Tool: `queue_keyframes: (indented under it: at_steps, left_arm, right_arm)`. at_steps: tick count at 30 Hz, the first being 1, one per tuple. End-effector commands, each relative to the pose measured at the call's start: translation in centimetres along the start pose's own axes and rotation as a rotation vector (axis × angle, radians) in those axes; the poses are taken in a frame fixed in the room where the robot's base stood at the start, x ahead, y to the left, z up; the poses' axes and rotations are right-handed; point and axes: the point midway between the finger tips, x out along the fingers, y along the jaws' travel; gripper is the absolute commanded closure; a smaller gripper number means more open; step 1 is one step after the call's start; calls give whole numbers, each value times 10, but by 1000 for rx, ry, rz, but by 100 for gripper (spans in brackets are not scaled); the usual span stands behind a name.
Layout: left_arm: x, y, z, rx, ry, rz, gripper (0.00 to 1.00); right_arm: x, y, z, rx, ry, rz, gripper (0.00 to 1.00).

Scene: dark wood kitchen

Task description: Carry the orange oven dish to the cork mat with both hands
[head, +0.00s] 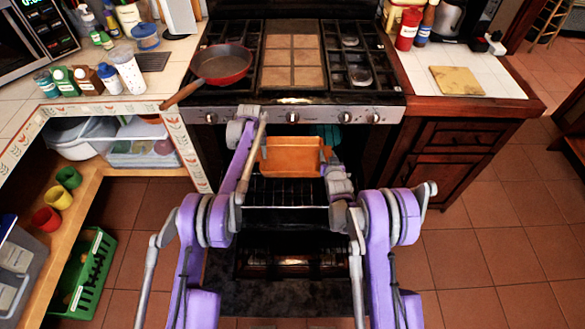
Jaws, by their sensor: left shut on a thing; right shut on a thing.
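The orange oven dish (292,155) is in front of the stove, above the oven's wire rack at the open oven. My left gripper (260,146) is at the dish's left end and shut on it; its fingertips are hard to make out behind the arm. My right gripper (328,166) is at the dish's right end, shut on it, with the fingertips partly hidden. The dish looks about level. The tan cork mat (456,81) lies on the white tiled counter to the right of the stove, with nothing on it.
A red pan (221,65) sits on the left burners, its handle over the front edge. Bottles, a red jar (408,28) and a kettle stand behind the mat. The oven rack (285,191) is below the dish. The floor at right is clear; a green crate (85,272) stands at left.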

Motion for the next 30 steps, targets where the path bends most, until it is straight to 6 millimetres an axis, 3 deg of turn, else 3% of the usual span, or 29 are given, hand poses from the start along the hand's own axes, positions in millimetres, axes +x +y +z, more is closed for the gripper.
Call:
queue_keyframes:
  at_steps: [22, 30]
  left_arm:
    - [1, -1, 0, 1, 1, -2, 100]
    - [-3, -1, 9, 1, 1, -2, 100]
  right_arm:
    - [0, -1, 0, -1, 3, -1, 100]
    - [-11, -1, 1, -2, 3, -1, 100]
